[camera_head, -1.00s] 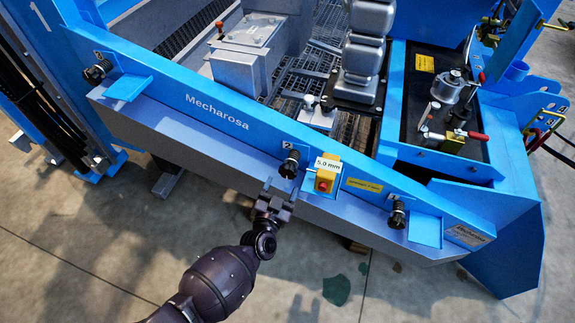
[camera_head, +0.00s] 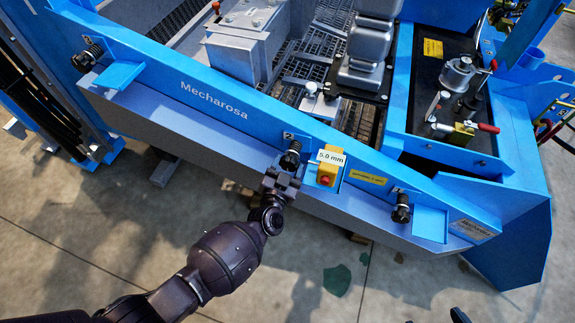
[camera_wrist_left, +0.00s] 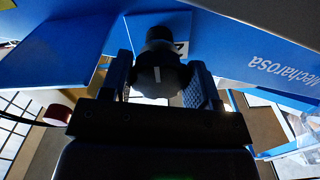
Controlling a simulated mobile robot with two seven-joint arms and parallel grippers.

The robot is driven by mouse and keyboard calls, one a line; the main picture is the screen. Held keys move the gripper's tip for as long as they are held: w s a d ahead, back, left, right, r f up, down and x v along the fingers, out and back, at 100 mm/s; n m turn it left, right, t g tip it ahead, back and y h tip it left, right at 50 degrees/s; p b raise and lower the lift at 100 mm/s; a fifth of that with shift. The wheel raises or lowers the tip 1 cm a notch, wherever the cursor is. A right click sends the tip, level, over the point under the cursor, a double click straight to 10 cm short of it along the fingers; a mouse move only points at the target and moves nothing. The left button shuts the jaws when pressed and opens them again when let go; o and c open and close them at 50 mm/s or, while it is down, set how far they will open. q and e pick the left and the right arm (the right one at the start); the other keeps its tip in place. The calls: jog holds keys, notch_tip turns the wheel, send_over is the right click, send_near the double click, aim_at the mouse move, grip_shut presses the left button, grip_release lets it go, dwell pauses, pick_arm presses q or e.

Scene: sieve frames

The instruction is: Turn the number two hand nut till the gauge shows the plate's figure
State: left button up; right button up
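The number two hand nut (camera_head: 290,157) is a black knob on the blue beam, beside a small "2" tag. My left gripper (camera_head: 281,180) is just in front of it. In the left wrist view the nut (camera_wrist_left: 158,72) shows a white mark and stands between the two fingers, with narrow gaps at its sides. That gripper is open. A yellow box (camera_head: 327,177) with a red button carries a display reading "5.0 mm" (camera_head: 331,156). A yellow plate (camera_head: 366,177) is right of it; its small print is unreadable. A dark part (camera_head: 460,315) at the bottom edge may be my right gripper.
Other black hand nuts are at the beam's left end (camera_head: 88,55) and right part (camera_head: 401,208). Blue brackets (camera_head: 118,75) jut out beside them. A control panel with levers (camera_head: 459,85) is at the upper right.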

pick_arm(q)
jog(key=shift+r+m, duration=0.1)
jog(key=shift+m, duration=0.3)
jog(key=shift+w+m+p, duration=0.1)
jog(key=shift+m+p, duration=0.5)
jog(key=m+p, duration=0.1)
jog(key=m, duration=0.2)
jog(key=shift+a+m, duration=0.1)
jog(key=shift+m, duration=0.8)
pick_arm(e)
jog(key=shift+s+d+r+m, duration=0.2)
jog(key=shift+s+d+m, duration=0.05)
jog(key=shift+s+m, duration=0.2)
pick_arm(q)
jog(key=o, duration=0.6)
jog(key=shift+o, duration=0.2)
